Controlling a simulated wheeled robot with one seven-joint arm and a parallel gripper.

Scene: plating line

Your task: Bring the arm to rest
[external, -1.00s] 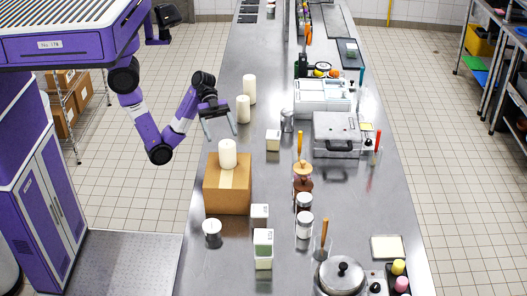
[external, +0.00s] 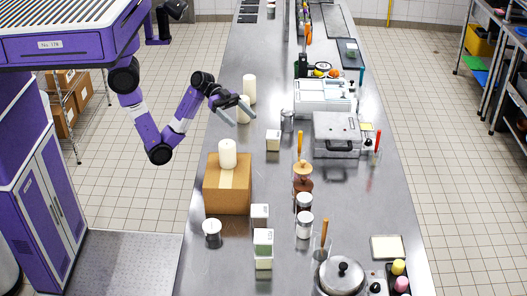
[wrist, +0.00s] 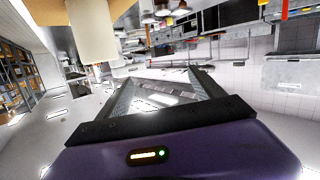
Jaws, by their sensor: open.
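My arm reaches from the left over the edge of the steel counter (external: 215,265). My gripper (external: 242,110) is open and empty, held in the air above the counter. Its two fingers also show apart in the wrist view (wrist: 155,85), with nothing between them. In the external view the gripper overlaps a white candle-like cylinder (external: 243,102); I cannot tell how far apart they are.
A cardboard box (external: 227,190) with a white cylinder (external: 227,154) on top stands in front of the gripper. Another white cylinder (external: 249,88) stands behind. A grey case (external: 337,135) and a white square container (external: 273,140) are to the right.

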